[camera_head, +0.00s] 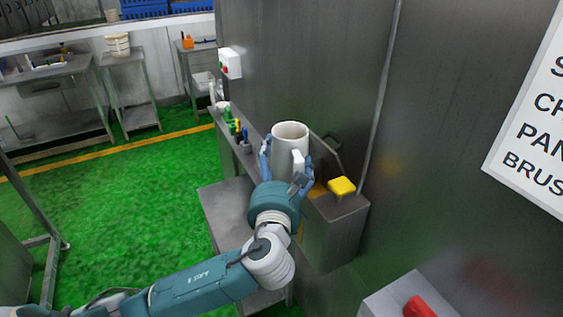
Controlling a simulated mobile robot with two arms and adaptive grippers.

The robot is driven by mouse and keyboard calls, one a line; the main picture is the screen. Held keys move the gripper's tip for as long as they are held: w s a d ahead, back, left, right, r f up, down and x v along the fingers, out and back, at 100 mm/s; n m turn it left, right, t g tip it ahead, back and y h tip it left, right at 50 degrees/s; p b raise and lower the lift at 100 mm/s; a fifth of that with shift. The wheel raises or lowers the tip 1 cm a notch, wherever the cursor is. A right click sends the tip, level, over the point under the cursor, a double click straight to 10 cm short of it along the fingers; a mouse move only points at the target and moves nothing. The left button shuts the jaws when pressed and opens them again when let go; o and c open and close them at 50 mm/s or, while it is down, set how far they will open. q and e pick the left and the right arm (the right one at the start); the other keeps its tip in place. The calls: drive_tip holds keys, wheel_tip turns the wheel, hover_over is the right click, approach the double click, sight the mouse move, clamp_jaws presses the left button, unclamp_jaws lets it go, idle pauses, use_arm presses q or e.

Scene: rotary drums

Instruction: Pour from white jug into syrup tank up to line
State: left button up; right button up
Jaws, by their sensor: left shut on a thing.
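The white jug (290,140) is upright, with its open top and its handle showing. My left gripper (286,166) is shut on it, with blue-grey fingers on either side of its body. The jug is held above the left end of a steel box (337,232), beside an open hinged lid (327,154). This box may be the syrup tank. Its opening is hidden behind the jug and gripper, and I see no fill line or level. I cannot tell what is in the jug. My right gripper is not in view.
A narrow steel shelf (240,147) with small coloured bottles runs along the wall to the left. A box with a red switch (418,307) is at bottom right. Green floor (120,210) is open at left.

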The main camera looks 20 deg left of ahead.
use_arm(q)
drive_tip(key=shift+r, duration=0.3)
drive_tip(key=shift+s+a+r+m+g+p, duration=0.25)
drive_tip(key=shift+r+m+p, duration=0.15)
drive_tip(key=shift+m+p, duration=0.45)
drive_tip(key=shift+s+a+r+m+g+p, duration=0.2)
drive_tip(key=shift+r+m+p, duration=0.3)
drive_tip(key=shift+p, duration=0.5)
drive_tip(key=shift+s+a+f+m+g+p, duration=0.1)
drive_tip(key=shift+a+f+m+g+p, duration=0.15)
drive_tip(key=shift+m, duration=0.4)
drive_tip(key=shift+s+a+f+m+g+p, duration=0.15)
drive_tip(key=shift+f+m, duration=0.2)
drive_tip(key=shift+m, duration=0.25)
drive_tip(key=shift+w+d+f, duration=0.1)
drive_tip(key=shift+f, duration=0.1)
drive_tip(key=shift+f+m, duration=0.55)
drive_tip(key=shift+m, duration=0.15)
drive_tip(key=shift+f+m+g+b, duration=0.25)
drive_tip(key=shift+f+m+b, duration=0.05)
drive_tip(key=shift+f, duration=0.1)
